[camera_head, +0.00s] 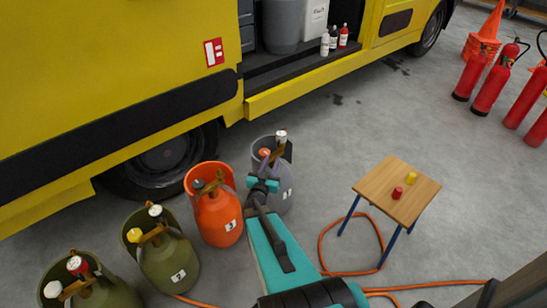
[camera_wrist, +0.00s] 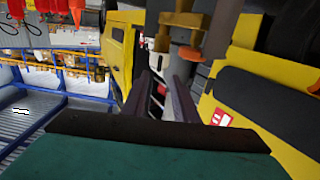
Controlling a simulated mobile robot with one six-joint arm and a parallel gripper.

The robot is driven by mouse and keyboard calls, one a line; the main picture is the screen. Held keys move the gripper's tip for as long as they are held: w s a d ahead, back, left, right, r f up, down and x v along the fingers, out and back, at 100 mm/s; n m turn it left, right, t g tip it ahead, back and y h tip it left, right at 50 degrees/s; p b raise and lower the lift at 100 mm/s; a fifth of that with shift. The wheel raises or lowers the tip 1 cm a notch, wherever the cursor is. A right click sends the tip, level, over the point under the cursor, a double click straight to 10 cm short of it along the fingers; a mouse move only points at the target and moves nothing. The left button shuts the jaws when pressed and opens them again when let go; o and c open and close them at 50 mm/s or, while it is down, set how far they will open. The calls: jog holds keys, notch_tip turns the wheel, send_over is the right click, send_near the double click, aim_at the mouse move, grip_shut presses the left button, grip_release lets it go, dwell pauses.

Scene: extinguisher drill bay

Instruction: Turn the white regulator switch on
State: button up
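A white regulator switch (camera_head: 53,289) is on the olive cylinder (camera_head: 100,295) at the bottom left of the head view, beside a gauge (camera_head: 76,265). My gripper (camera_head: 264,168) is well to its right, in front of the grey cylinder (camera_head: 284,197) and close to that cylinder's orange-red knob (camera_head: 264,153). In the wrist view, my two dark fingers (camera_wrist: 168,70) stand apart with a gap between them. A brass regulator (camera_wrist: 184,22) and an orange-red knob (camera_wrist: 188,52) are near their tips. I cannot tell whether they touch. The white switch is not visible in the wrist view.
An orange cylinder (camera_head: 218,215) and another olive cylinder (camera_head: 168,262) with a yellow switch (camera_head: 133,235) stand between my gripper and the white switch. A yellow truck (camera_head: 110,80) is behind. A small table (camera_head: 372,182) and an orange hose (camera_head: 322,245) are at right.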

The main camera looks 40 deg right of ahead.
jog(key=shift+v, duration=1.7)
jog(key=shift+a, duration=0.1)
jog(key=w+a+f+n+t+y+p, duration=0.1)
jog(key=w+a+f+n+y+p, duration=0.2)
jog(key=a, duration=0.5)
jog(key=w+a+f+n+t+y, duration=0.1)
jog(key=w+a+f+n+y, duration=0.1)
jog(key=w+a+f+y, duration=0.35)
jog(key=s+a+f+n+g+y+p, duration=0.2)
jog(key=s+a+f+y, duration=0.1)
jog(key=a, duration=0.6)
jog(key=s+a+f+n+g+y+p, duration=0.1)
jog(key=s+a+f+y, duration=0.2)
jog(key=a, duration=0.5)
jog(key=s+a+f+n+g+y+p, duration=0.2)
jog(key=s+a+g, duration=0.1)
jog(key=s+a, duration=0.3)
jog(key=s+a+r+g+p, duration=0.1)
jog(key=s+a+g, duration=0.1)
jog(key=s, duration=0.5)
jog(key=s+a+r+n+g+p, duration=0.1)
jog(key=s+r+g, duration=0.1)
jog(key=s+g, duration=0.3)
jog(key=s+a+r+g+p, duration=0.1)
jog(key=s+a+g, duration=0.1)
jog(key=s, duration=0.9)
jog(key=shift+s+a+r+n+g+h+p, duration=0.3)
jog(key=shift+n+g+h, duration=0.15)
jog(key=shift+g, duration=0.25)
